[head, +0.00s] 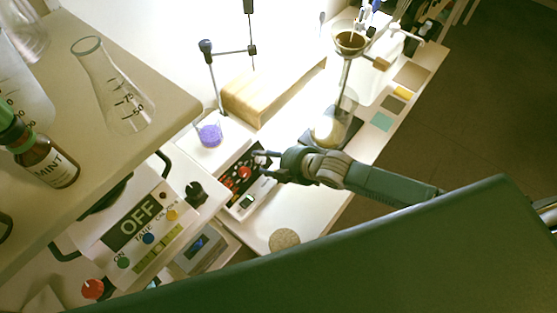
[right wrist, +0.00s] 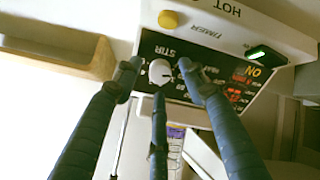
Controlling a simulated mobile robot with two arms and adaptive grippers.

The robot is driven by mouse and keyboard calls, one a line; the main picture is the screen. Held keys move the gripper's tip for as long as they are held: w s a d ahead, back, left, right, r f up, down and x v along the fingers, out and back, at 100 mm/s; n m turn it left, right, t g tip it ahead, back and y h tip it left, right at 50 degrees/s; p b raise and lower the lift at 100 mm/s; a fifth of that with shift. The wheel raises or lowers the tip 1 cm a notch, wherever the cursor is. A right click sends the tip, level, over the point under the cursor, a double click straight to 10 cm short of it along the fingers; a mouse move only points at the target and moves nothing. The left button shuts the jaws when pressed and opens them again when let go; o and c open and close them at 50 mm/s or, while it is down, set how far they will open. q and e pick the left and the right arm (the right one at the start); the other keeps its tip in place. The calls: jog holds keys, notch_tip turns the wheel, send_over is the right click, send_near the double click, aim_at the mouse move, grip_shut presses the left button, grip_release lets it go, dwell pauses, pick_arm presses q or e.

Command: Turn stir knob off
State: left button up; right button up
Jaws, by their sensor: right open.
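The stir knob (right wrist: 160,72) is a white round knob under the printed word STIR on the dark panel of a white stirrer (right wrist: 216,33). In the right wrist view my right gripper (right wrist: 158,76) is open, with its dark fingers spread around the knob; whether they touch it is not clear. In the head view the right gripper (head: 262,164) is over the panel (head: 240,178) and hides part of it. The left gripper is not in view.
A yellow knob (right wrist: 168,19) marked TIMER and a lit green switch (right wrist: 266,54) are beside the stir knob. A flask with purple contents (head: 209,133) is on the stirrer's top. A wooden block (head: 270,88) stands behind. A balance reading OFF (head: 137,219) is at the left.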

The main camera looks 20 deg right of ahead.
jog(key=v, duration=1.1)
jog(key=shift+f, duration=0.1)
